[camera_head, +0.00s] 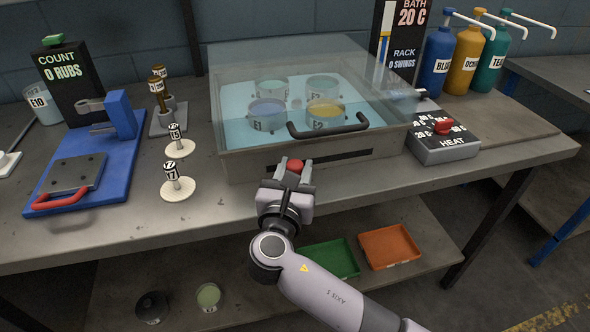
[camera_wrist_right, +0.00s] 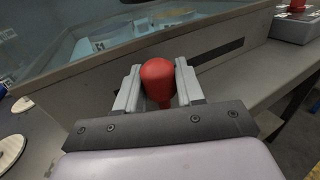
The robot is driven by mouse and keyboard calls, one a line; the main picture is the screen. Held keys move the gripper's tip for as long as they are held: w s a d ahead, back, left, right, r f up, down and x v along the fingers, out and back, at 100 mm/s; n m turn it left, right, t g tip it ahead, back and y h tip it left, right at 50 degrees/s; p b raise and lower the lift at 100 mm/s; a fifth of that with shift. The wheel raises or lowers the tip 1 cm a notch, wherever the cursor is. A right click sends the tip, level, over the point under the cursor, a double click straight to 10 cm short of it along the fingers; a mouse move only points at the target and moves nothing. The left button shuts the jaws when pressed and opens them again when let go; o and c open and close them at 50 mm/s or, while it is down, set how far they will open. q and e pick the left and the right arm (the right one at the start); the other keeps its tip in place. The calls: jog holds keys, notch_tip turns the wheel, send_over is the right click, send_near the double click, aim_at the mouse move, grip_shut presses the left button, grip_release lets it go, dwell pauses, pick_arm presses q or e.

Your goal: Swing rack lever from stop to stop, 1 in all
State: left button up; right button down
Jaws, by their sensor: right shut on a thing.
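The rack lever's red knob (camera_head: 295,165) stands at the front of the water bath (camera_head: 240,165), below a dark slot in its front wall. My right gripper (camera_head: 292,172) is shut on the knob. In the right wrist view the knob (camera_wrist_right: 158,80) sits between the two grey fingers (camera_wrist_right: 158,88). The lever's stem is mostly hidden by the gripper. The rack display (camera_head: 402,55) at the back reads 0 SWINGS, with the bath at 20 C. Several labelled beakers (camera_head: 267,113) stand in the bath under a clear lid. My left gripper is not in view.
A heat control box (camera_head: 446,146) with a red knob stands right of the bath. A blue rubbing tester (camera_head: 110,150) and small labelled weights (camera_head: 178,185) are on the left. Pump bottles (camera_head: 438,62) stand at the back right. Green (camera_head: 333,258) and orange (camera_head: 390,246) trays lie on the lower shelf.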

dwell(0.3)
jog(key=c, duration=1.1)
grip_release()
jog(key=shift+o, duration=0.2)
jog(key=v, duration=0.7)
jog(key=shift+s, duration=0.1)
